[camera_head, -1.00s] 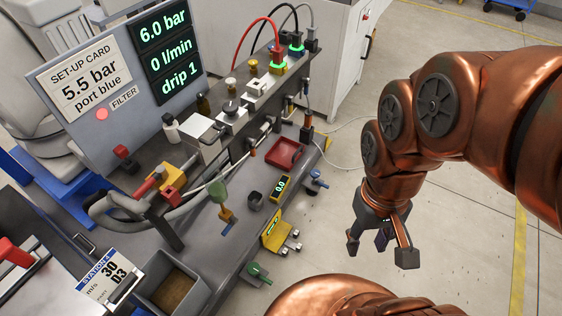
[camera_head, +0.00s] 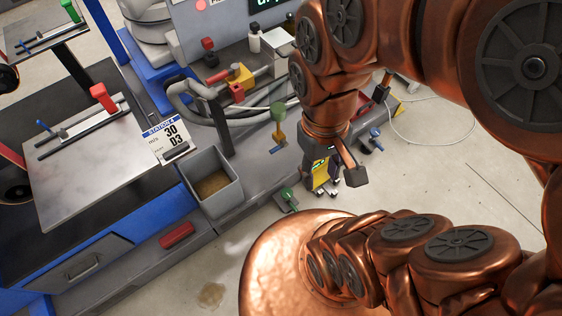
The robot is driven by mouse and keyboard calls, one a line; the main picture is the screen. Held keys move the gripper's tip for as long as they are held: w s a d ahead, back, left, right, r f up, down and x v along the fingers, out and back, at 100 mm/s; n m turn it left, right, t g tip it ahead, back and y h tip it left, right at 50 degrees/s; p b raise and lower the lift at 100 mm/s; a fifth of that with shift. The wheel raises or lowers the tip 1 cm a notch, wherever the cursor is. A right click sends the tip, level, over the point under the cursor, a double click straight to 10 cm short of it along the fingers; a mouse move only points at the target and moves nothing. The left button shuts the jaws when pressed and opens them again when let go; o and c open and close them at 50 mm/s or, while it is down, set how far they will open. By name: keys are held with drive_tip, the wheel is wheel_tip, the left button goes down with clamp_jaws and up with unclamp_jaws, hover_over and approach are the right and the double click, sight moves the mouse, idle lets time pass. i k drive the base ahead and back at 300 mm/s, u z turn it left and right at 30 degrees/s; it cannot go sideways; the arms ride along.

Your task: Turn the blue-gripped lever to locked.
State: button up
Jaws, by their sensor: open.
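A small lever with a blue grip (camera_head: 375,133) sticks out at the right front edge of the grey bench (camera_head: 245,170), right of my gripper. Its lock position cannot be made out at this size. My gripper (camera_head: 331,168) points down, open, in front of the bench edge and left of the blue grip in the picture. It overlaps a yellow block (camera_head: 322,188) and partly hides it. I see nothing held between the fingers.
A grey bin (camera_head: 232,195), a station card (camera_head: 163,140) and a steel plate (camera_head: 85,185) with a red block (camera_head: 103,97) lie to the left.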

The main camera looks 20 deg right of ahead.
sight(373, 142)
drive_tip(key=u, duration=1.8)
drive_tip(key=k, duration=2.2)
drive_tip(key=z, duration=1.9)
drive_tip(key=k, duration=0.6)
drive_tip(key=z, duration=0.65)
drive_tip(key=i, duration=1.25)
drive_tip(key=u, duration=0.7)
